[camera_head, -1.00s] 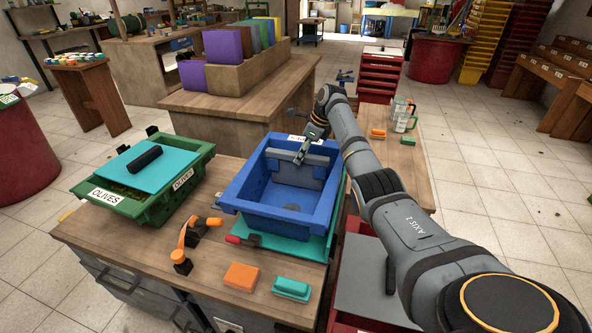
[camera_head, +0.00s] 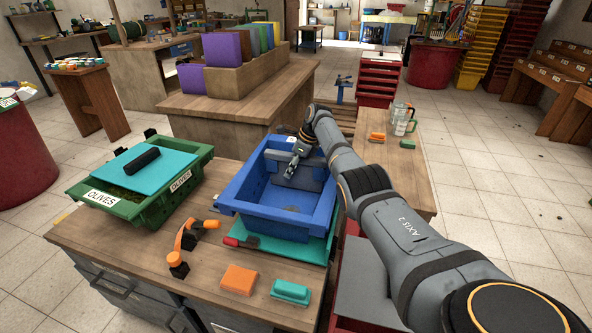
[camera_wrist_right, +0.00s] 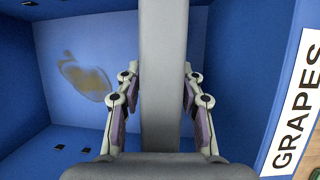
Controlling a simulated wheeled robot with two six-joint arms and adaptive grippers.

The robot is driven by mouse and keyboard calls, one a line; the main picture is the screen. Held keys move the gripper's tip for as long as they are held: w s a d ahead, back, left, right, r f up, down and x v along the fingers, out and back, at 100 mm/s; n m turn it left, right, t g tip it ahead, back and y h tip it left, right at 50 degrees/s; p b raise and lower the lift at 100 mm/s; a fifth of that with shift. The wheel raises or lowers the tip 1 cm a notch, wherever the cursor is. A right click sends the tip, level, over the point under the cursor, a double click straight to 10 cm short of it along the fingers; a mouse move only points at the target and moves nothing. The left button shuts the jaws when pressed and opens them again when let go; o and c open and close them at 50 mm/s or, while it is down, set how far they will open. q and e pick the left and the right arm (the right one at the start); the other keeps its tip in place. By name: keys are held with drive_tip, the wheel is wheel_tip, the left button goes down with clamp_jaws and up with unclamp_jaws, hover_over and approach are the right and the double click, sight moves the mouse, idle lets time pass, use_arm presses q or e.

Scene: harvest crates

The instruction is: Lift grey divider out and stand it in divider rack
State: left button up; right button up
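The grey divider (camera_head: 305,183) is inside the blue crate (camera_head: 232,201), low between its walls; it looks tilted, and its lower part is hard to make out. My right gripper (camera_head: 291,172) reaches down into the crate from above. In the right wrist view the divider (camera_wrist_right: 164,70) is a grey strip between the two fingers (camera_wrist_right: 162,80), whose tips meet its sides. Coloured panels, with a purple one (camera_head: 222,55) in front, stand in a wooden rack (camera_head: 245,78) on the back bench. My left gripper is out of view.
The blue crate has a GRAPES label (camera_wrist_right: 297,110). A green OLIVES crate (camera_head: 178,187) with a teal lid stands to its left. An orange-handled tool (camera_head: 180,240), an orange block (camera_head: 239,279) and a teal block (camera_head: 291,291) lie in front.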

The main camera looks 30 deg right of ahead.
drive_tip(key=shift+f+p, duration=0.25)
drive_tip(key=shift+p, duration=0.1)
idle(0.4)
clamp_jaws()
